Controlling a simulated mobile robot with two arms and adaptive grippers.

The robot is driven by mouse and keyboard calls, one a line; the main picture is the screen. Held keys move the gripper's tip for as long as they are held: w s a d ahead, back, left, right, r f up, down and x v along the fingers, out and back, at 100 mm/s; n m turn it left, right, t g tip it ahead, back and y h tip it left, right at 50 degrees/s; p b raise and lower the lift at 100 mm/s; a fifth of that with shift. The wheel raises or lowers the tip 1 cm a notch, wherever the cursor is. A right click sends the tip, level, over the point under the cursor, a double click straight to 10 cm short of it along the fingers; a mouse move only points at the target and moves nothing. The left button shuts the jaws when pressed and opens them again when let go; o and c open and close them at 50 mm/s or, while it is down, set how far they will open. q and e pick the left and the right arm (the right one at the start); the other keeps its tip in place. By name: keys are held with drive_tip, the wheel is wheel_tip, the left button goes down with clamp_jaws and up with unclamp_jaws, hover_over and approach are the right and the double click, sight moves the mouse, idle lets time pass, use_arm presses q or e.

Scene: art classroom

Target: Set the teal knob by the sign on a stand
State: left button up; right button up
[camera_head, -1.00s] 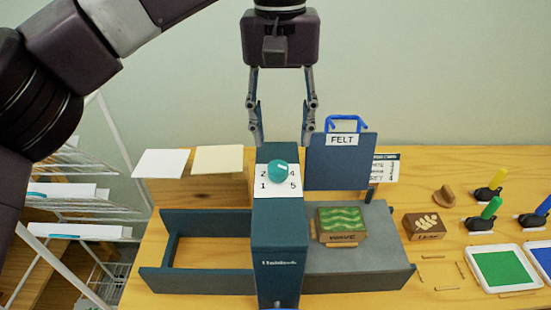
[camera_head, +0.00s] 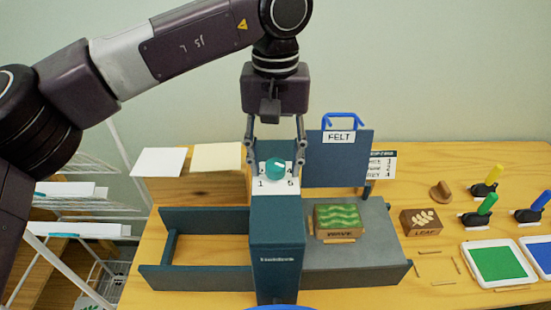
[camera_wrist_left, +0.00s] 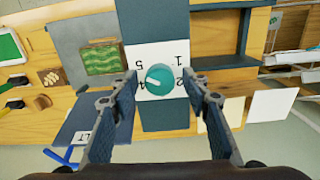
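The teal knob (camera_head: 276,168) sits on a white dial plate (camera_head: 263,185) with printed numbers, on top of a dark blue press column (camera_head: 276,240). Its pale pointer line shows in the left wrist view (camera_wrist_left: 160,79). My left gripper (camera_head: 275,155) points down with its fingers open on either side of the knob, apparently apart from it. A white sign on a stand (camera_head: 384,163) stands behind the press at right; its left part is hidden by the blue FELT panel (camera_head: 335,165) and its print is too small to read surely. My right gripper is not in view.
A green wave block (camera_head: 338,217) lies on the grey press bed (camera_head: 385,245). A LEAF block (camera_head: 420,221), stamp handles and ink pads (camera_head: 497,263) are at right. An open frame (camera_head: 205,277) and paper sheets (camera_head: 216,156) are at left. The FELT panel rises close to the gripper.

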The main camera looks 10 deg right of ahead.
use_arm(q)
drive_tip(key=c, duration=1)
drive_tip(key=n, duration=0.4)
drive_tip(key=shift+n, duration=0.4)
drive_tip(key=n+b, duration=0.1)
drive_tip(key=n, duration=0.4)
drive_tip(key=shift+n, duration=0.3)
drive_tip(key=n+b, duration=0.1)
drive_tip(key=n, duration=0.5)
drive_tip(key=n+b, duration=0.1)
drive_tip(key=n, duration=0.2)
drive_tip(key=shift+n, duration=0.4)
drive_tip(key=shift+w+r+n+b, duration=0.1)
drive_tip(key=shift+n+b, duration=0.2)
drive_tip(key=shift+n, duration=1.4)
